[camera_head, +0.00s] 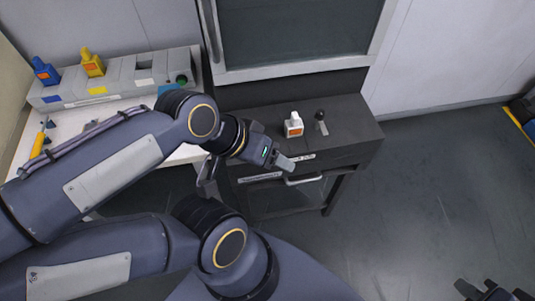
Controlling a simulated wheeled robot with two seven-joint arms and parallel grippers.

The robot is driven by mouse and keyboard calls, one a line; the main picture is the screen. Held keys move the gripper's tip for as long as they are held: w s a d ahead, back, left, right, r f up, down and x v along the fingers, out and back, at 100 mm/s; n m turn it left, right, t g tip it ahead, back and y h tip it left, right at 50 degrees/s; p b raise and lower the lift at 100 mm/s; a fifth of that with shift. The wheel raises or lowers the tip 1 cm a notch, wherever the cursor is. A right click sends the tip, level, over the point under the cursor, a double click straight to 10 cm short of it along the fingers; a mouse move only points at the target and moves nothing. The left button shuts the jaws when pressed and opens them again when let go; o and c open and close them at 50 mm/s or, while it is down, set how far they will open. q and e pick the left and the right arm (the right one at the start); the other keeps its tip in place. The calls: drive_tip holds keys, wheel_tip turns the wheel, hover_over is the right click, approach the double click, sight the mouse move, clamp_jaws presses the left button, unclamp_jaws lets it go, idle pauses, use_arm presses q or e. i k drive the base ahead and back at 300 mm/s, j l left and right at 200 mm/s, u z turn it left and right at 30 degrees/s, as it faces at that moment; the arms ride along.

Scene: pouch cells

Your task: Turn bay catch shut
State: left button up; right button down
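A small lever with a black ball knob (320,116) stands on top of the dark cabinet (355,125). It may be the bay catch, but I cannot tell whether it is turned open or shut. My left gripper (283,162) is over the cabinet's front edge, left of and nearer than the lever, and apart from it. Its finger gap is not clear. My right gripper (492,291) is at the bottom right corner, cut off by the frame, over the floor and far from the cabinet. Its dark tips look spread and empty.
The cabinet front has a drawer handle (304,180).

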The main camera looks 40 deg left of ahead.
sight(319, 115)
drive_tip(key=i+j+u, duration=0.1)
drive_tip(key=j+u, duration=0.2)
drive_tip(key=u, duration=0.2)
drive_tip(key=i+j+u, duration=0.15)
drive_tip(key=u, duration=0.35)
drive_tip(key=j, duration=0.1)
